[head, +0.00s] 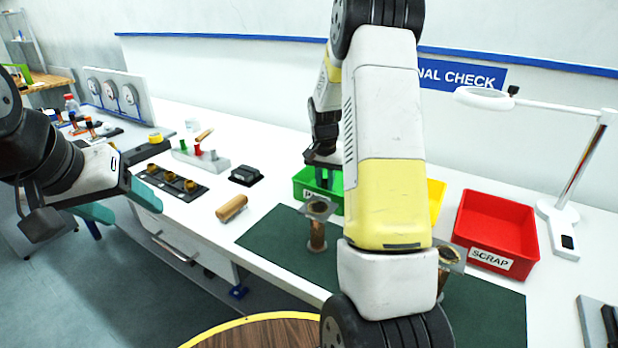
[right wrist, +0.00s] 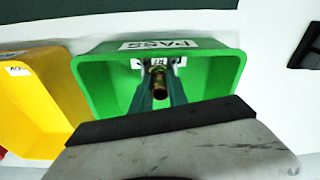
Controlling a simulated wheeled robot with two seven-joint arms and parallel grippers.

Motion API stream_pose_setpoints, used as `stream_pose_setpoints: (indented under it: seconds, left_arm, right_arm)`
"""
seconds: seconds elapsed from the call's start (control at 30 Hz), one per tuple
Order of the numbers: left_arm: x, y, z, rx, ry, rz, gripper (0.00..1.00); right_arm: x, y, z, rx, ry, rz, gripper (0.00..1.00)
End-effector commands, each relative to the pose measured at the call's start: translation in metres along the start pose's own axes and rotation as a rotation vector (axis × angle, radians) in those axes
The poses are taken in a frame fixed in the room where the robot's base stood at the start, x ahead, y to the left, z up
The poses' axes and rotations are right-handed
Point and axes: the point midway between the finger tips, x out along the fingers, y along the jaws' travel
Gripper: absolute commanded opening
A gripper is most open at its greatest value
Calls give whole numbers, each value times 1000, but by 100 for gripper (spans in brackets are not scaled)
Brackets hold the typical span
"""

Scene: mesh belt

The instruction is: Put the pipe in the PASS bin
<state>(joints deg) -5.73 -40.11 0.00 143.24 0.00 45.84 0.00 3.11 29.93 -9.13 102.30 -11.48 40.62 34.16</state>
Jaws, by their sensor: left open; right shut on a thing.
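The green PASS bin (head: 301,184) stands on the white table, partly hidden by my right arm. It also shows in the right wrist view (right wrist: 226,75), its PASS label on the wall at the top. My right gripper (right wrist: 158,90) is shut on the pipe (right wrist: 158,82), a brass-coloured tube beside a small white marked plate. In that view both overlap the inside of the bin; whether the pipe touches the floor I cannot tell. The held pipe is hidden in the head view. My left gripper (head: 120,203) is open and empty, off the table's front edge at left.
A red SCRAP bin (head: 495,226) stands at right, and a yellow bin (right wrist: 32,100) beside the green one. On the dark green mat (head: 275,246) stands a brass fitting (head: 317,232); another shows (head: 447,262) behind my arm.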

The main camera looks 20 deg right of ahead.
Motion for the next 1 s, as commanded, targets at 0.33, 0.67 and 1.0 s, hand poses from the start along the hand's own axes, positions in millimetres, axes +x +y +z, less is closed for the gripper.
stream_pose_setpoints:
  seconds: [0.33,0.67,1.0]
  left_arm:
    - [0,0,0,0,0,0,63]
    - [0,0,0,0,0,0,63]
    - [0,0,0,0,0,0,63]
  right_arm:
    - [3,0,0,-1,0,0,41]
    - [-3,0,-1,0,2,-1,41]
    - [-68,-1,-1,-1,5,-3,41]
